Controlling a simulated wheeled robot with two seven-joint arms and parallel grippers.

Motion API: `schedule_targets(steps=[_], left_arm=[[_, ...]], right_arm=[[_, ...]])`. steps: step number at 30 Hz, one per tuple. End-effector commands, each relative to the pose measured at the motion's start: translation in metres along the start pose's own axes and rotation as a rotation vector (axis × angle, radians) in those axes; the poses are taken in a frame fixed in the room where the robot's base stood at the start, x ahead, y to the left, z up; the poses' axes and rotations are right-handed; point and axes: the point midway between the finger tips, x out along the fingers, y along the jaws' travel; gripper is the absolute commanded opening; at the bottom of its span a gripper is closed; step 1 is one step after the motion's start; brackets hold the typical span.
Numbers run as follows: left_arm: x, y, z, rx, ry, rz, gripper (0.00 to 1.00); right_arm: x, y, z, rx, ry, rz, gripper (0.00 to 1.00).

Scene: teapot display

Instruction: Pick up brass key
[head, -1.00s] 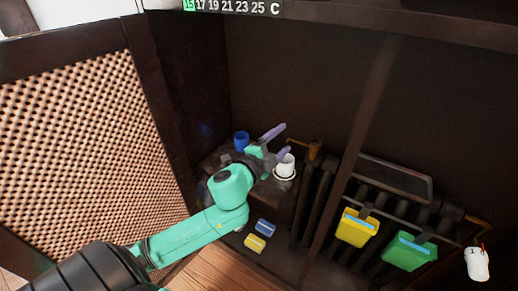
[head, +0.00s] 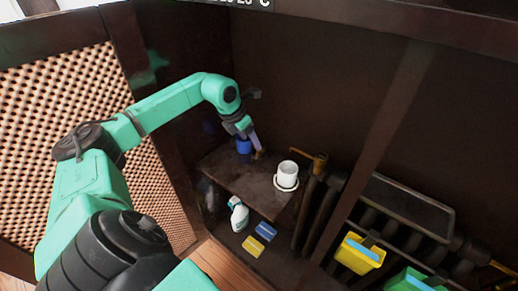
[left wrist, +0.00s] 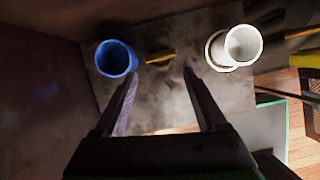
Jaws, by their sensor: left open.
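The brass key (left wrist: 160,57) lies on the dark shelf top (left wrist: 150,105), between a blue cup (left wrist: 114,60) and a white cup (left wrist: 242,46). In the head view a small brownish bit of it (head: 260,154) shows by my fingertips. My left gripper (left wrist: 160,75) is open and empty, pointing down at the shelf. In the left wrist view the key appears just beyond the gap between the fingertips, apart from them. In the head view my left gripper (head: 255,142) is close beside the blue cup (head: 243,147). My right gripper is not in view.
The white cup (head: 287,169) stands on a saucer to the right. A spray bottle (head: 238,214), blue sponge (head: 267,230) and yellow sponge (head: 253,246) sit lower down. A radiator with a yellow container (head: 358,254) is at right. A woven panel (head: 50,110) is at left.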

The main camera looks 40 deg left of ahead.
Motion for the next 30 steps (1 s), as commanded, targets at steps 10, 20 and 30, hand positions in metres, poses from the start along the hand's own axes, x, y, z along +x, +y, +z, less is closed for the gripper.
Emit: schedule_targets(steps=[10, 20, 30], left_arm=[[0.060, -0.003, 0.004, 0.000, -0.003, -0.007, 0.73], [0.081, -0.001, 0.004, 0.002, -0.002, -0.002, 0.73], [0.081, -0.001, 0.004, 0.001, -0.002, -0.003, 0.09]], right_arm=[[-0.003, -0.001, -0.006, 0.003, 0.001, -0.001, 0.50], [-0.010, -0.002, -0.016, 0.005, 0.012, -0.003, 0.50], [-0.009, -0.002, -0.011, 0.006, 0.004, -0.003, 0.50]])
